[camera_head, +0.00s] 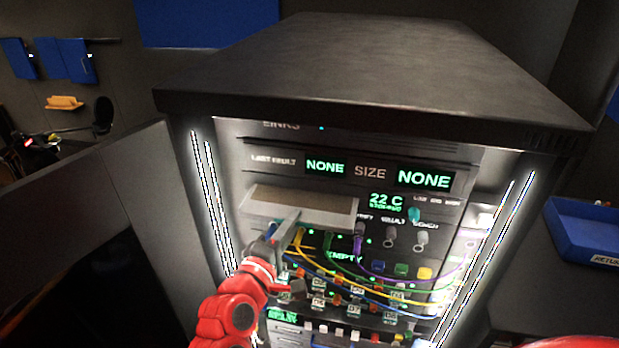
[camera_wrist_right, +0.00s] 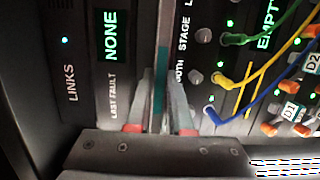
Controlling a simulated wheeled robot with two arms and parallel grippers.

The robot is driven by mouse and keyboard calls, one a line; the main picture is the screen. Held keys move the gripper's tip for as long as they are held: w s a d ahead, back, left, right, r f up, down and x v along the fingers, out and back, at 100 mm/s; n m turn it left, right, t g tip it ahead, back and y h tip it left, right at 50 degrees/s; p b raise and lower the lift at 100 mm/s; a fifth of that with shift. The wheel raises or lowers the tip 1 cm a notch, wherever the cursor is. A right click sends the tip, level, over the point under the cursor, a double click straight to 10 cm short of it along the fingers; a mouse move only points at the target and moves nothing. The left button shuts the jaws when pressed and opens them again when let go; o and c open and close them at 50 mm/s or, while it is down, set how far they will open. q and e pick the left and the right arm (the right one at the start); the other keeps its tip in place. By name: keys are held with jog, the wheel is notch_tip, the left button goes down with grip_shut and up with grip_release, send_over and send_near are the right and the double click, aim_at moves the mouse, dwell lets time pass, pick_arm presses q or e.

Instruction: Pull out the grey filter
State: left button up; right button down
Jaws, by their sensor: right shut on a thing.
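The grey filter (camera_head: 335,219) is a flat, pale slab with a brownish-grey top, sticking out of the front of the rack under the "LAST FAULT" display row. My right gripper (camera_head: 283,232) is at its front edge in the head view, left of its middle. The right wrist view shows the filter edge-on as a thin plate (camera_wrist_right: 164,60) between the two fingers of the right gripper (camera_wrist_right: 162,118), which is shut on it. How much of the filter is still inside the rack is hidden. My left gripper is not in view.
Purple, green, yellow and blue cables (camera_head: 375,275) loop across the panel just below and right of the filter. Small knobs (camera_head: 390,236) sit to its right. A blue tray (camera_head: 585,235) is at the far right. A dark panel (camera_head: 100,220) stands at the left.

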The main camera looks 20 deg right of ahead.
jog(key=shift+s+v, duration=0.2)
jog(key=shift+v, duration=1.2)
jog(key=shift+d, duration=0.2)
jog(key=s+d+p+v, duration=0.1)
jog(key=p+v, duration=0.1)
jog(key=v, duration=0.6)
jog(key=shift+r, duration=0.1)
dwell(0.3)
jog(key=shift+s+d+p+v, duration=0.1)
jog(key=shift+p+v, duration=0.1)
jog(key=shift+v, duration=0.5)
jog(key=shift+s+d+p+v, duration=0.1)
jog(key=shift+s+p+v, duration=0.1)
jog(key=shift+v, duration=0.45)
